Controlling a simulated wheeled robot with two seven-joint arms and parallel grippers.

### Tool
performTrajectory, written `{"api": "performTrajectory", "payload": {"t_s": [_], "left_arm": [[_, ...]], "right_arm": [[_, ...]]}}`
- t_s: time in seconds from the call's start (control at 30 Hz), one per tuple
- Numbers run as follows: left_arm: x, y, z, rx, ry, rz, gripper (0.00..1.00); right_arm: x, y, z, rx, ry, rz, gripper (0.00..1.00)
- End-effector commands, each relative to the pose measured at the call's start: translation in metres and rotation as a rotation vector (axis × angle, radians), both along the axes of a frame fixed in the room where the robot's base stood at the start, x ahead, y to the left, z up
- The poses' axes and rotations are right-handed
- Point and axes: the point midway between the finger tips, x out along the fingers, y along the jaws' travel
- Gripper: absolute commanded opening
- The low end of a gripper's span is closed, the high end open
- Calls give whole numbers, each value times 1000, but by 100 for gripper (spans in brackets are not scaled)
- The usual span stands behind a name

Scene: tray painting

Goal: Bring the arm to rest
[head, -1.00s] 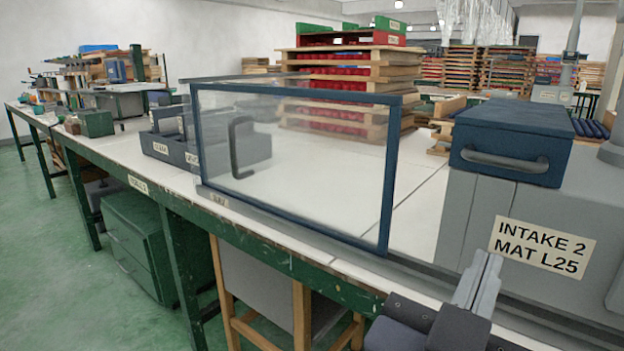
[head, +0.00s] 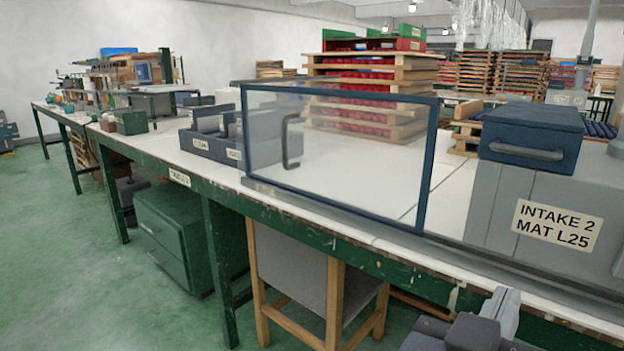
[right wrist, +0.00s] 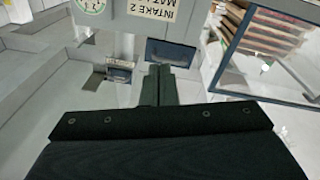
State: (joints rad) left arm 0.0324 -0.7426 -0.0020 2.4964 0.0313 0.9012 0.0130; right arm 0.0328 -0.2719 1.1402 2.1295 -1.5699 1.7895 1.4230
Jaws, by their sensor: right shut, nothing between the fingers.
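My right gripper (head: 503,306) is at the bottom right of the head view, in front of the bench's front edge and below the grey intake unit. Its two fingers are together with nothing between them. In the right wrist view the shut fingers (right wrist: 166,72) point towards the intake unit, apart from it as far as I can tell. My left gripper does not show in either view.
The green-edged bench (head: 185,158) carries a blue-framed clear panel (head: 345,165) with a dark handle, a grey intake unit (head: 495,205) with a blue box (head: 530,135), and stacked wooden trays (head: 370,95). A chair (head: 300,280) and green cabinet (head: 185,238) stand below.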

Motion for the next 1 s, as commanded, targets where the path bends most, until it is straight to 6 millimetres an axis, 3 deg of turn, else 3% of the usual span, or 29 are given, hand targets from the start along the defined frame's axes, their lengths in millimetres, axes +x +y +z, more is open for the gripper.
{"api": "performTrajectory", "payload": {"t_s": [0.27,0.43,0.53,0.63,0.73,0.83,0.97,1.0], "left_arm": [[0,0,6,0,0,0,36],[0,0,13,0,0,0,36],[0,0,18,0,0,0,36],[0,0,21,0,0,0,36],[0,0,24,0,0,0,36],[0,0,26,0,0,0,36],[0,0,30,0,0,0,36],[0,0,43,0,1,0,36]], "right_arm": [[7,-48,-70,24,431,-85,0],[-9,-81,-145,178,819,-58,0],[-30,-85,-198,377,1037,61,0],[-45,-72,-232,577,1130,226,0],[-51,-54,-249,747,1127,383,0],[-51,-38,-253,887,1061,523,0],[-44,-24,-248,1035,918,672,0],[-43,-23,-233,1048,899,690,0]]}}
